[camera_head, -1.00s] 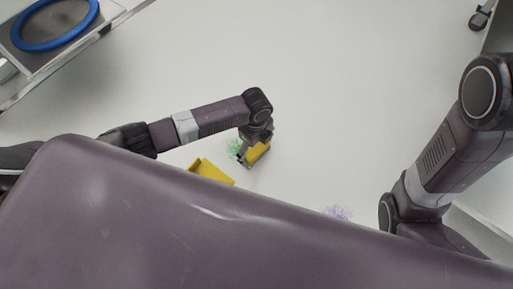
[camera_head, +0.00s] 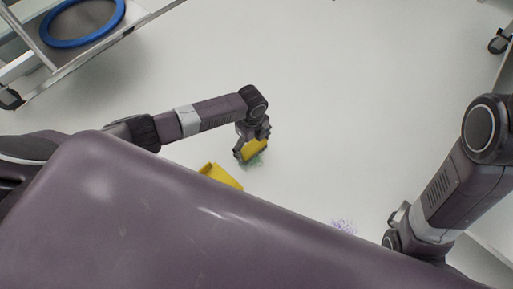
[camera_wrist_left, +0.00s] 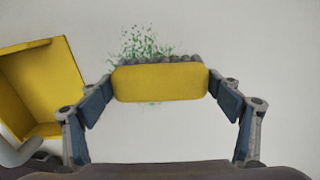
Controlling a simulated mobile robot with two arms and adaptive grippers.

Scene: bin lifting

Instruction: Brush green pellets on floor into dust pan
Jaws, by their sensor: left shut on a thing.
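My left gripper (camera_head: 246,150) is shut on a yellow brush (camera_head: 257,147) low over the floor. In the left wrist view the brush (camera_wrist_left: 160,82) lies between the two fingers (camera_wrist_left: 160,88), with its grey bristles along the far edge. Green pellets (camera_wrist_left: 138,44) lie scattered just beyond the bristles in that view; some (camera_head: 256,161) show below the brush in the head view. The yellow dust pan (camera_wrist_left: 62,80) lies left of the brush, apart from it. In the head view the dust pan (camera_head: 222,177) is partly hidden by my body.
Purple pellets (camera_head: 344,226) lie on the floor to the right, near my body's edge. A wheeled cart (camera_head: 60,62) with a blue ring (camera_head: 84,22) stands at upper left. The middle of the floor is clear.

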